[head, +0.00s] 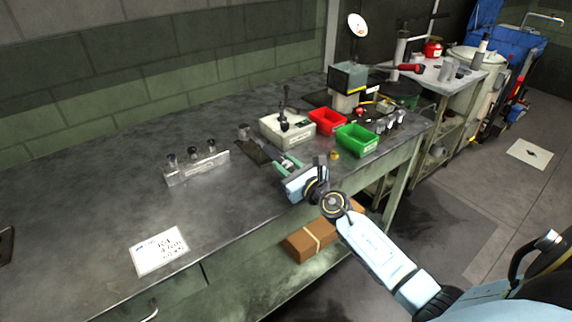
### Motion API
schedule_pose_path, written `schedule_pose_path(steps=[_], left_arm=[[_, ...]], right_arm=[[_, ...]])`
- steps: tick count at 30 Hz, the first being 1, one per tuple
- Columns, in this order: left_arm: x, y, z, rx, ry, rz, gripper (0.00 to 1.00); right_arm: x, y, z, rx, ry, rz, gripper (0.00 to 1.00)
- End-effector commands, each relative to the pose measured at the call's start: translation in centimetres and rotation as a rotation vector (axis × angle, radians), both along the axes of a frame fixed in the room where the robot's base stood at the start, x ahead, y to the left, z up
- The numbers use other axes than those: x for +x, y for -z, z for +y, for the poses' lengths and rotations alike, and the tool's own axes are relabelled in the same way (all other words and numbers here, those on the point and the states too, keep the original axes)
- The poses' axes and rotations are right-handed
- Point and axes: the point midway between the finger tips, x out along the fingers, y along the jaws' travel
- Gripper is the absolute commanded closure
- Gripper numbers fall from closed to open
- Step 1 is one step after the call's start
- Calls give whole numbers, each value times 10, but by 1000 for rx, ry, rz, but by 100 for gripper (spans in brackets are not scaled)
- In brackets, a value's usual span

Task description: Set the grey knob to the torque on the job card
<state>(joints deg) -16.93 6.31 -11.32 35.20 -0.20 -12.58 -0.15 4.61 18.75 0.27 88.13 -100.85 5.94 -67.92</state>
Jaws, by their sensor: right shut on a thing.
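The white job card (160,251) lies on the bench near its front edge; its handwriting is too small to read surely. My right gripper (287,168) reaches in from the lower right, over the front edge of the bench. It is shut on a green-and-grey piece (291,160), partly hidden by the jaws. A dark plate (256,151) lies just left of it, with a short grey cylinder (243,131) at its far end. I cannot tell surely which part is the grey knob, and no scale is readable. My left gripper is out of view.
A pale box with a black lever (283,129) stands behind the gripper. Red (327,121) and green (357,139) bins are to its right. A metal block (197,167) with several dark-topped pieces stands left. The bench around the card is clear.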

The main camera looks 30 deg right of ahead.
Motion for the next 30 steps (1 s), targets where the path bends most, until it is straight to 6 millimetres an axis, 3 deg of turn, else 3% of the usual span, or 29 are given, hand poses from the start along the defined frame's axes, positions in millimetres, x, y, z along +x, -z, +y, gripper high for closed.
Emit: schedule_pose_path(steps=[8, 30], left_arm=[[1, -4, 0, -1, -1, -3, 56], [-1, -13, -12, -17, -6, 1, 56]], right_arm=[[0, -1, -1, 154, 0, 12, 95], [0, 0, -1, 776, -6, 59, 95]])
